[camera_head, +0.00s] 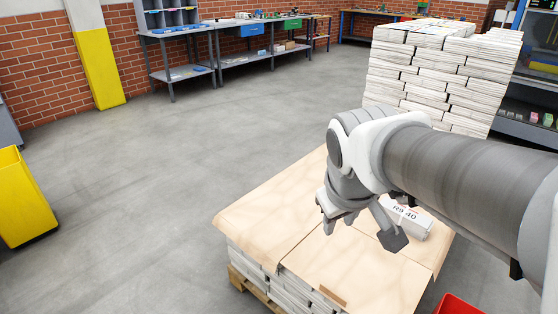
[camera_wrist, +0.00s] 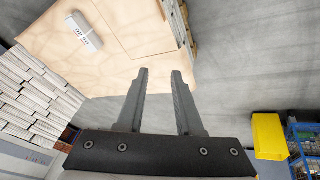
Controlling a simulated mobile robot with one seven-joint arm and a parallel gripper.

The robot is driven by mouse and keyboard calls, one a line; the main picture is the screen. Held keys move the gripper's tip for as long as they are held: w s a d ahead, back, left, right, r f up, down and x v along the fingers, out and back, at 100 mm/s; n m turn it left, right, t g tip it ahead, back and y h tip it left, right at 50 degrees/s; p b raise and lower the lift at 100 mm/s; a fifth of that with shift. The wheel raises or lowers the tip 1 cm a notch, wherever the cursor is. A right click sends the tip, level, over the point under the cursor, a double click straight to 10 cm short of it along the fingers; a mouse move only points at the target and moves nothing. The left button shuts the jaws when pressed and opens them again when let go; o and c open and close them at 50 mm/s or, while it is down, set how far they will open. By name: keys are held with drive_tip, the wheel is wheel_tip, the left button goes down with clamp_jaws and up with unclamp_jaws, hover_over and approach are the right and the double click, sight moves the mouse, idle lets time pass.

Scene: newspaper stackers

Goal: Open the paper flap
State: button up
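Tan paper (camera_head: 270,213) covers the top of a pallet stack of newspapers below my arm. It lies in flat sheets with visible seams, and a front sheet (camera_head: 350,268) reaches the near edge. The paper also shows at the top of the wrist view (camera_wrist: 130,30). I cannot tell which sheet is the flap, and none is clearly lifted. My gripper (camera_head: 360,235) is above the paper, with its fingers apart and nothing between them. In the wrist view its open fingers (camera_wrist: 160,72) point towards the paper's edge and the floor.
A white labelled bundle (camera_head: 410,222) lies on the paper, right of my gripper. A small brown strip (camera_head: 333,294) is at the near edge. A tall newspaper stack (camera_head: 435,85) stands behind. A red bin (camera_head: 458,306) is at the front right.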

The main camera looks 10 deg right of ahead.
drive_tip(key=w+d+f+n+g, duration=0.1)
drive_tip(key=w+d+f+n, duration=0.1)
drive_tip(key=w+f, duration=0.15)
drive_tip(key=n+g+y, duration=0.1)
drive_tip(key=n+g, duration=0.2)
drive_tip(key=g, duration=0.1)
hover_over(334, 291)
drive_tip(key=s+a, duration=0.1)
drive_tip(key=s, duration=0.1)
wheel_tip(334, 291, down, 24)
drive_tip(key=shift+y, duration=0.3)
wheel_tip(334, 291, down, 18)
drive_tip(key=b, duration=0.6)
drive_tip(key=shift+a+f+b, duration=0.1)
drive_tip(key=shift+a+b, duration=0.05)
drive_tip(key=shift+b, duration=0.15)
drive_tip(key=shift+c, duration=0.3)
clamp_jaws()
